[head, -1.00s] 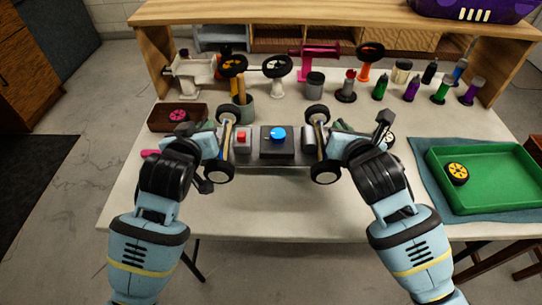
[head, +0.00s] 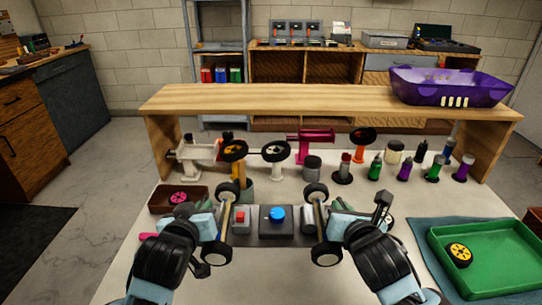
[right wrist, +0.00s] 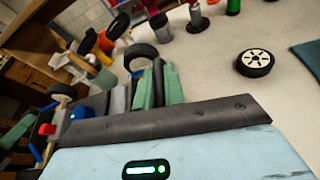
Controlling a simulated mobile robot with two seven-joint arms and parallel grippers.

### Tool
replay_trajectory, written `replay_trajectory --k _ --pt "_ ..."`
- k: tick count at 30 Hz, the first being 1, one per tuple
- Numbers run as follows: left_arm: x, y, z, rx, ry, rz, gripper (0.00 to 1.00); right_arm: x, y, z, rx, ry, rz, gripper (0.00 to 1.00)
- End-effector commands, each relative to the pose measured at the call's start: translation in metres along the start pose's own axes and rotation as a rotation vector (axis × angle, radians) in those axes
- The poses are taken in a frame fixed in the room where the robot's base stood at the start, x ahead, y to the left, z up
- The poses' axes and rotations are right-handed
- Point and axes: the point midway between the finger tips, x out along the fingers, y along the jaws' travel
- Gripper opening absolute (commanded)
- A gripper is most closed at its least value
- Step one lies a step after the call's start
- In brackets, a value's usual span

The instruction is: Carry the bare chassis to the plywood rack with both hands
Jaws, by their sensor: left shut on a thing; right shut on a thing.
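The chassis (head: 247,240) is a grey plate with a red-topped block, a black box with a blue knob (head: 277,213), and an axle with wheels near each end. It is level above or on the near part of the white table; I cannot tell if it touches. My left gripper (head: 212,230) is shut on its left end and my right gripper (head: 340,228) on its right end. The fingertips are largely hidden. The right wrist view shows green finger parts (right wrist: 155,88) beside a wheel (right wrist: 140,55). The plywood rack (head: 290,97) spans the back of the table.
A purple car body (head: 447,86) sits on the rack's right end; its left and middle top are clear. Shock stands, bottles and a grey cup (head: 312,168) crowd the table before the rack. A green tray (head: 490,262) lies right, a brown tray (head: 178,199) left.

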Motion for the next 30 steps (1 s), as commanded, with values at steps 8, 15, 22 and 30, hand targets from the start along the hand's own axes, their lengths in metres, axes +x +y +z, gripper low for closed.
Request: replay_trajectory --k 8,15,22,30 --pt "-0.009 0.001 -0.002 0.0 0.007 0.001 0.0 -0.009 0.001 0.002 -0.003 -0.007 0.003 0.0" --pt "-0.032 0.002 0.001 -0.001 0.007 0.001 0.0 -0.032 0.002 -0.001 -0.002 -0.005 0.002 0.0" --pt "-0.055 0.003 0.003 0.0 0.006 0.001 0.0 -0.055 0.003 -0.003 -0.002 -0.006 0.002 0.0" --pt "-0.084 0.005 0.006 -0.001 0.005 0.001 0.0 -0.084 0.005 -0.006 -0.001 -0.005 0.003 0.0"
